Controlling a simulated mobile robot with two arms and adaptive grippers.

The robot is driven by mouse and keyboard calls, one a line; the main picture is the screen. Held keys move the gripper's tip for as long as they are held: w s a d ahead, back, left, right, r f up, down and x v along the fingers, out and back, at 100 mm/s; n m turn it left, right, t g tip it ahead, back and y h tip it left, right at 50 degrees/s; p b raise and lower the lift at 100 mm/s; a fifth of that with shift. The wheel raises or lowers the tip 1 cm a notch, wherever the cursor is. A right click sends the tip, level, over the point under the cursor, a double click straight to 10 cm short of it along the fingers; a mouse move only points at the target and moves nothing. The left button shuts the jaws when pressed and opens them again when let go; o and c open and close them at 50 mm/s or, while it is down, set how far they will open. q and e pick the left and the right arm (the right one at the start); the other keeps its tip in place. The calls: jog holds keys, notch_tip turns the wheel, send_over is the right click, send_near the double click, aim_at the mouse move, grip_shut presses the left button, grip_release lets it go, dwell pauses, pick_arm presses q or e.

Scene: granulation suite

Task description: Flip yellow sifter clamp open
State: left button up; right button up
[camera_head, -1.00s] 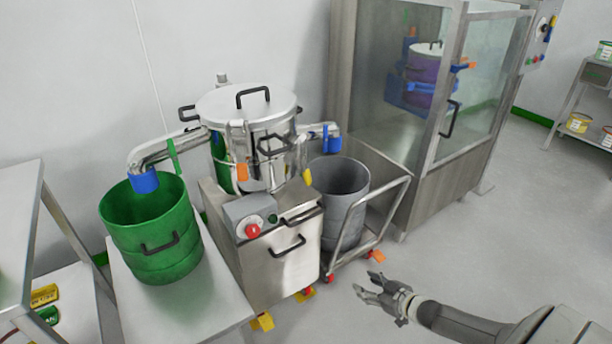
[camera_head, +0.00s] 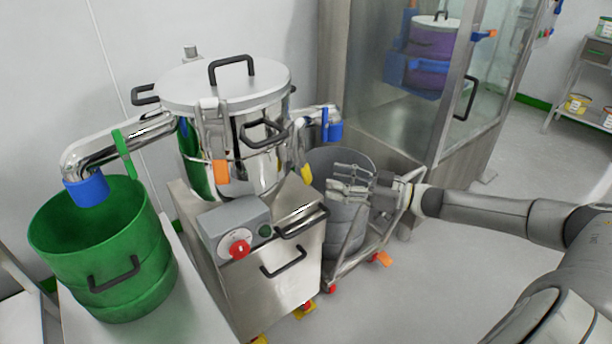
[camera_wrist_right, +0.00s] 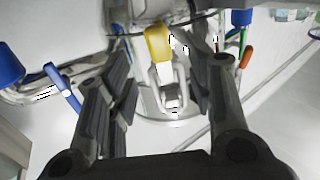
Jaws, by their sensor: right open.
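The yellow sifter clamp (camera_head: 306,174) is on the right side of the steel sifter (camera_head: 240,150), pointing down. It shows in the right wrist view as a yellow tab (camera_wrist_right: 158,42) with a metal loop below it. My right gripper (camera_head: 336,180) is open, just right of the yellow clamp and in front of the grey drum. In the right wrist view the clamp lies between the spread fingers (camera_wrist_right: 162,80), with a gap on both sides; contact cannot be seen. My left gripper is not in view.
An orange clamp (camera_head: 221,172) is on the sifter's front and a green lever (camera_head: 123,155) on the left pipe. A green drum (camera_head: 100,250) stands left, a grey drum (camera_head: 345,240) on a cart right. The control box (camera_head: 232,228) has a red button. Floor at right is clear.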

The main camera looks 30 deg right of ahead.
aim_at(310, 176)
jog(key=shift+b+x, duration=0.55)
jog(key=shift+x, duration=3.8)
jog(key=shift+f, duration=0.1)
grip_shut()
